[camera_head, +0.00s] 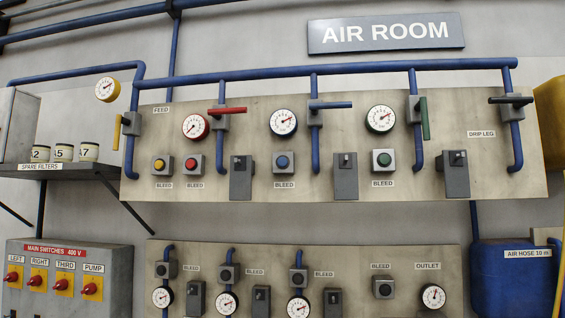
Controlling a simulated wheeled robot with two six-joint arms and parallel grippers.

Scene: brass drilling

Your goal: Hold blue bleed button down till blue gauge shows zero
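The blue bleed button (283,162) sits in a grey square box on the upper panel, above a BLEED label. The blue-rimmed gauge (283,122) is right above it; its needle points up and to the right, and the numbers are too small to read. A blue valve lever (331,105) lies level across the pipe to the right of the gauge. Neither of my grippers shows in the head view, and nothing touches the button.
On the same panel (350,180) are a yellow button (159,165), a red button (191,164) and a green button (382,159). Grey boxes (345,178) stick out beside the blue button. A shelf (60,172) with filters juts out at left.

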